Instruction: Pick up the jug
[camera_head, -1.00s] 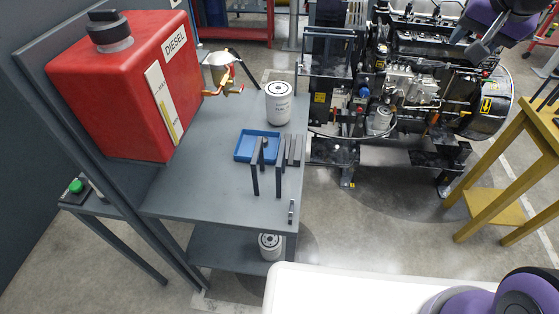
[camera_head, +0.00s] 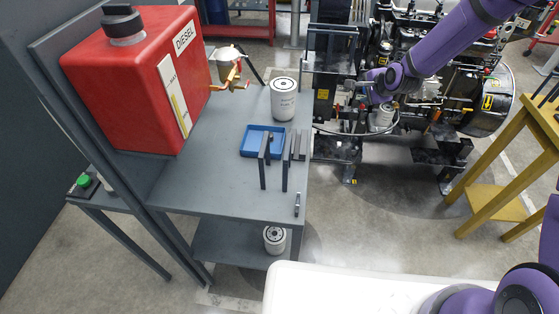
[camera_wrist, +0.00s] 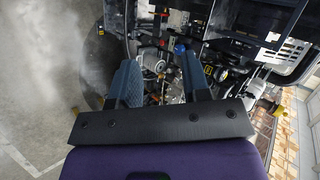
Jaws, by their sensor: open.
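I cannot pick out a clear jug in either view. The nearest large container is a red tank (camera_head: 135,85) with a black cap and a DIESEL label, at the left of the grey bench. My gripper (camera_wrist: 158,75) is open in the wrist view, its two blue-grey fingers apart with nothing held between them. In the head view, my gripper (camera_head: 362,88) is small and partly hidden beside the engine, to the right of the bench and apart from the red tank.
A diesel engine (camera_head: 425,90) stands behind my arm. A yellow stand (camera_head: 490,165) is at right.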

